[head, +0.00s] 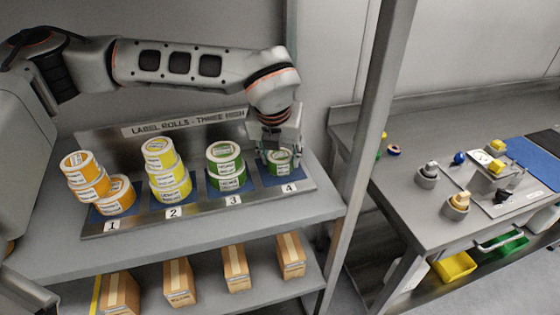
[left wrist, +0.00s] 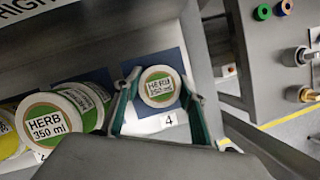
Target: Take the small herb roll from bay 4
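The small herb roll (head: 279,161), green with a white label, lies on the blue pad of bay 4 at the right end of the label rack (head: 200,204). In the left wrist view the roll (left wrist: 159,87) shows its round face reading "HERB 350 ml", above the number 4 tag. My left gripper (head: 281,157) comes down over bay 4, pointing downward. Its fingers (left wrist: 160,85) are open, one on each side of the roll, with narrow gaps seen beside it. Whether a finger touches the roll is not clear. My right gripper is not in view.
Stacked green rolls (head: 226,166) stand close by in bay 3. Yellow rolls (head: 166,170) are in bay 2 and orange rolls (head: 87,178) in bay 1. A metal post (head: 370,130) stands right of the rack. Boxes (head: 235,268) sit on the lower shelf.

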